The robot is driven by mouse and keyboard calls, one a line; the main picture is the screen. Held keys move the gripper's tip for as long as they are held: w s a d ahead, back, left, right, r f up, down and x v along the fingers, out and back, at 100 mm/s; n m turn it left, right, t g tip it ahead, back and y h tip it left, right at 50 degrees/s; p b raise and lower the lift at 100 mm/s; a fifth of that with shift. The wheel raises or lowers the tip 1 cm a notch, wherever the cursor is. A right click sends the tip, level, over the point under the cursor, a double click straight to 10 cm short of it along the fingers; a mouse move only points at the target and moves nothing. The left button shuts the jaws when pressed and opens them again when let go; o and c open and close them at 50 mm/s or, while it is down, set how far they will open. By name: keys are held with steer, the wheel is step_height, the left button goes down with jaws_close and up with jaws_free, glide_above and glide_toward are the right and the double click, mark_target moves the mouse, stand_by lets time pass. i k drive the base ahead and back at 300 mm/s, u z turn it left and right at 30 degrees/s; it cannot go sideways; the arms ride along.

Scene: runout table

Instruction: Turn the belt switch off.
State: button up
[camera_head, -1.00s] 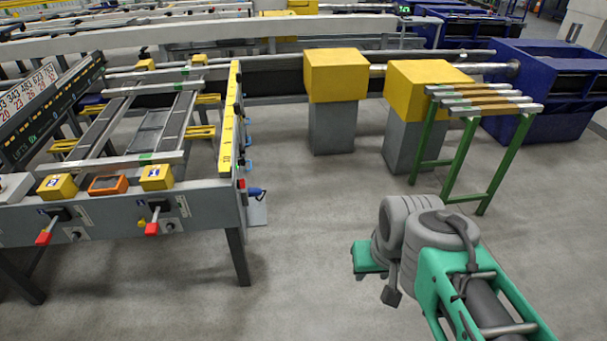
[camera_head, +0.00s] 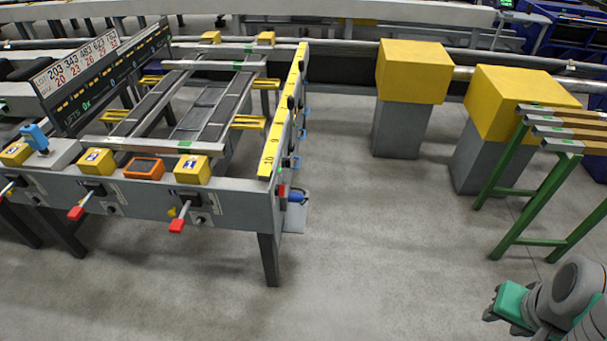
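The runout table (camera_head: 235,204) stands at the left, with a row of controls along its front rail. Red-handled levers show on its front face: one in the middle (camera_head: 77,212), one to the right (camera_head: 178,225), and part of another at the left picture edge. Yellow boxes (camera_head: 192,169) and an orange-framed box (camera_head: 144,168) sit on top of the rail. I cannot tell which control is the belt switch or read its position. My gripper (camera_head: 492,306) is at the lower right, well apart from the table; its fingers are too small and partly hidden to tell open or shut.
A blue device (camera_head: 35,138) stands on the table's left end, before a number board (camera_head: 85,75). Two yellow-topped grey pedestals (camera_head: 414,72) (camera_head: 515,100) and a green-legged rack (camera_head: 538,190) stand right. The floor (camera_head: 370,250) between table and gripper is clear.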

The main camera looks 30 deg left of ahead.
mark_target(279, 190)
steer(key=i, duration=0.85)
steer(key=u, duration=3.75)
